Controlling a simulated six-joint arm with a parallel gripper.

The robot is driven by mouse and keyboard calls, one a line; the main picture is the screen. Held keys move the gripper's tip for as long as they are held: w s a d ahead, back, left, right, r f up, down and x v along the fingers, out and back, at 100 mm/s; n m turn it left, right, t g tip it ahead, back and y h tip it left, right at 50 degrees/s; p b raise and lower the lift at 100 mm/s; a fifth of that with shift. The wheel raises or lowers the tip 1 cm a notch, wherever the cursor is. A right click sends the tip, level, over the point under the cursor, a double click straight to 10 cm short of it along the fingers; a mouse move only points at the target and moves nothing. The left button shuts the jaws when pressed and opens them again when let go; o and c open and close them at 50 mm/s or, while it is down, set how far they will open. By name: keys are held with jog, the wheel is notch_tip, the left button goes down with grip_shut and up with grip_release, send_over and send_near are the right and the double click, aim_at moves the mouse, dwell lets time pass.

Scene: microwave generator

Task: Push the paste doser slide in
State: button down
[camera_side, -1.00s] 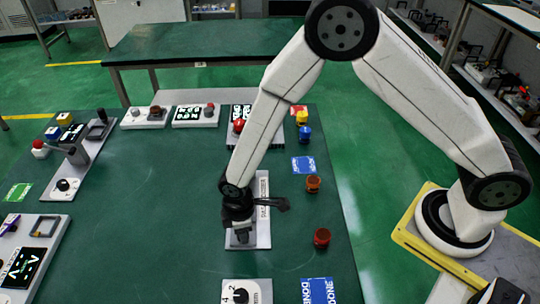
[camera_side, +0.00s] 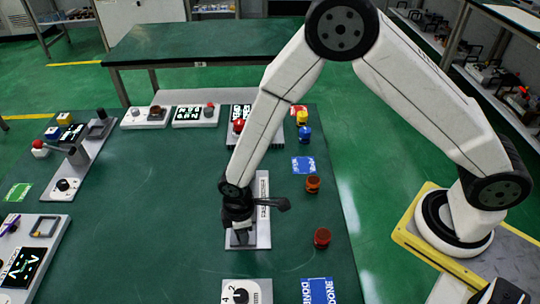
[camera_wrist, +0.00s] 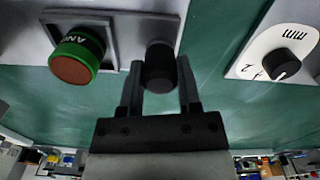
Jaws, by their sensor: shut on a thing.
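The paste doser is a pale grey plate (camera_side: 263,205) lying on the green table, partly hidden by my arm in the side view. In the wrist view its dark round slide knob (camera_wrist: 160,68) stands between the two fingers of my gripper (camera_wrist: 160,90), which is shut on it. My gripper also shows in the side view (camera_side: 240,238), pointing down at the near end of the plate. A green-rimmed cylinder with a brown face (camera_wrist: 77,56) sits in a square holder on the same plate, left of the knob in the wrist view.
A white dial panel (camera_side: 246,291) stands nearer the camera. Orange-brown pots (camera_side: 322,237) and (camera_side: 313,184), a blue pot (camera_side: 305,133) and blue cards (camera_side: 304,165) are along the right side. The table left of my gripper is mostly clear.

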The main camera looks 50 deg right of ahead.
jog(key=shift+w, duration=0.1)
jog(key=w+d, duration=0.6)
jog(key=shift+w+d+r, duration=0.1)
jog(key=shift+w+d, duration=0.25)
jog(key=shift+c, duration=1.5)
grip_release()
jog(key=shift+d, duration=0.1)
jog(key=shift+s, duration=0.1)
notch_tip(320, 180, up, 8)
